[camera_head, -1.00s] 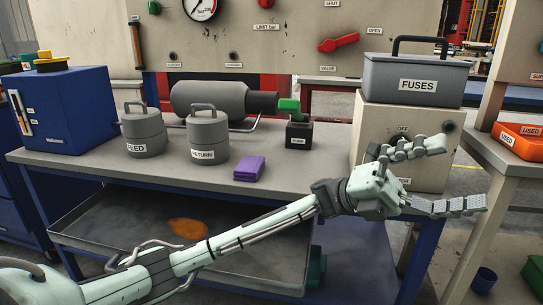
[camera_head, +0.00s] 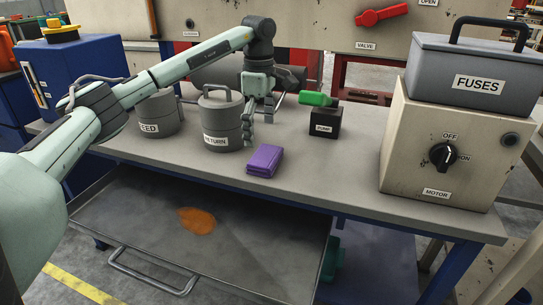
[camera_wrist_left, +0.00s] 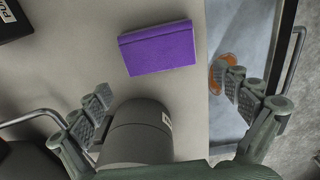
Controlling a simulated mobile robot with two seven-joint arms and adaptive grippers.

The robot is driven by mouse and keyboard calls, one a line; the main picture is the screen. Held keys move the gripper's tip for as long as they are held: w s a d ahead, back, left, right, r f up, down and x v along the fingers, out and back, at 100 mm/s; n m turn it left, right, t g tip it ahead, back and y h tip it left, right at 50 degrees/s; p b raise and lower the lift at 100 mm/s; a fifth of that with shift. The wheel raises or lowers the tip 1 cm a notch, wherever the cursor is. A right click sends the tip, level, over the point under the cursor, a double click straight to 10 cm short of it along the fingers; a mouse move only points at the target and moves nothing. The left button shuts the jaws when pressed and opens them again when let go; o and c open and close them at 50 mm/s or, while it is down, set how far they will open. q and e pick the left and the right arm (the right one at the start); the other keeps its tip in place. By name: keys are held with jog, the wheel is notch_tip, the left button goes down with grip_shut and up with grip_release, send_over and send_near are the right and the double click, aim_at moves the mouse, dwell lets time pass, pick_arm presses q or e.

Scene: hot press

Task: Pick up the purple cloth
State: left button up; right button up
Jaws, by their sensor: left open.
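The purple cloth (camera_head: 264,160) is a folded, block-like bundle lying on the grey bench top near its front edge. In the left wrist view the cloth (camera_wrist_left: 158,48) lies ahead of my fingers, uncovered. My left gripper (camera_head: 259,122) points down just behind and right of the grey canister marked RETURN, left of and behind the cloth. It is open, and its fingers stand wide apart in the wrist view, with nothing held. My right gripper is not in view.
The RETURN canister (camera_head: 222,122) stands close to my left fingers, and the FEED canister (camera_head: 156,114) is left of it. A pump box (camera_head: 325,122) stands behind and right of the cloth. The motor box (camera_head: 440,150) is farther right. Bench between cloth and motor box is clear.

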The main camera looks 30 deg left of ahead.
aim_at(263, 155)
pick_arm(q)
jog(key=f, duration=0.6)
jog(key=shift+d+f, duration=0.2)
jog(key=shift+d, duration=0.1)
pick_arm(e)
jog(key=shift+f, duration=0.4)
pick_arm(q)
jog(key=shift+c, duration=0.2)
jog(key=c, duration=0.9)
jog(key=shift+r, duration=0.15)
notch_tip(263, 155, up, 4)
jog(key=shift+f, duration=0.15)
jog(key=shift+s+a+r+b, duration=0.15)
jog(key=shift+s+a+r, duration=0.55)
jog(key=shift+s+r, duration=0.8)
jog(key=shift+s+a+r+b, duration=0.1)
jog(key=shift+s+a+r, duration=0.7)
jog(key=shift+s, duration=1.35)
jog(key=shift+s+a+r+b, duration=0.15)
jog(key=shift+s+a+r, duration=0.45)
jog(key=shift+s+r, duration=0.95)
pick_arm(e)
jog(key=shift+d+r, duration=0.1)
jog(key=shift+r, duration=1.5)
